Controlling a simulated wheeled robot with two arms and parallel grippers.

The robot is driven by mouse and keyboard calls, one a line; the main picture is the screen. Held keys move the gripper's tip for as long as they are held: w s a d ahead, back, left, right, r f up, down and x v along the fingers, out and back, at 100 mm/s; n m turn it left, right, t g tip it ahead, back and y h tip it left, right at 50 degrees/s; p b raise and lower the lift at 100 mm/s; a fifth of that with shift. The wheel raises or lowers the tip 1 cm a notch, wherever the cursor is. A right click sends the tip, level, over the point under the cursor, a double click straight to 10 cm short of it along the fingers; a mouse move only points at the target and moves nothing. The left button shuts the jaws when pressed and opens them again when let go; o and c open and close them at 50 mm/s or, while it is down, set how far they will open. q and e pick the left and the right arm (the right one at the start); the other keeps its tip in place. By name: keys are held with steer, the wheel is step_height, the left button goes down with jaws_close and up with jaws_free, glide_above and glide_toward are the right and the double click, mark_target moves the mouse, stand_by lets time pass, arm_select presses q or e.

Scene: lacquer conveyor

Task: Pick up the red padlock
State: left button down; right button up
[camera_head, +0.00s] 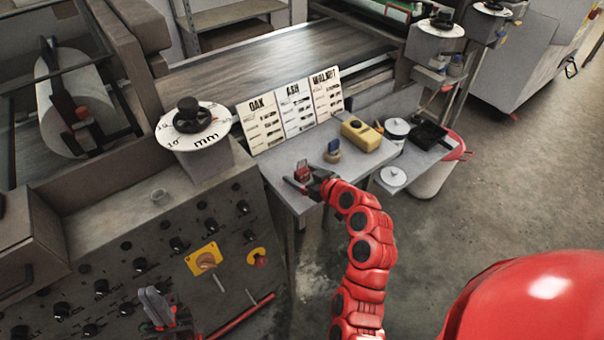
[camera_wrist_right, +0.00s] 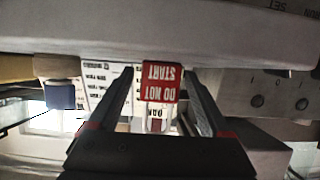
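The red padlock (camera_head: 302,170) stands on the small grey side table (camera_head: 285,157). In the right wrist view, which is upside down, the padlock (camera_wrist_right: 160,82) shows a red "DO NOT START" label, with its pale shackle pointing down in the picture. My right gripper (camera_head: 303,183) is at the table's near edge by the padlock. In the right wrist view its fingers (camera_wrist_right: 160,78) are open, one on each side of the padlock, with a gap on both sides. My left gripper (camera_head: 158,306) is low at the left, in front of the control panel, away from the padlock; its opening is unclear.
A blue-topped object (camera_head: 333,152), a yellow box (camera_head: 361,135) and round white-lidded containers (camera_head: 397,128) stand to the padlock's right. OAK, ASH and WALNUT cards (camera_head: 293,108) stand behind. The knob-covered panel (camera_head: 130,240) is at left. The floor at right is open.

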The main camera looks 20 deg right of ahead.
mark_target(302, 170)
jaws_close()
stand_by(0.3)
steer(key=shift+r, duration=0.55)
step_height(302, 170, up, 3)
steer(key=shift+f+b, duration=0.1)
steer(key=shift+b, duration=0.35)
steer(key=s+a, duration=0.2)
steer(key=s, duration=0.1)
steer(key=s+a, duration=0.1)
steer(key=s, duration=0.1)
steer(key=s+a+r+p, duration=0.1)
steer(key=s+a+p, duration=0.4)
steer(key=s+p, duration=0.3)
steer(key=shift+s+a+p, duration=0.2)
steer(key=shift+s+p, duration=0.1)
steer(key=shift+p, duration=0.55)
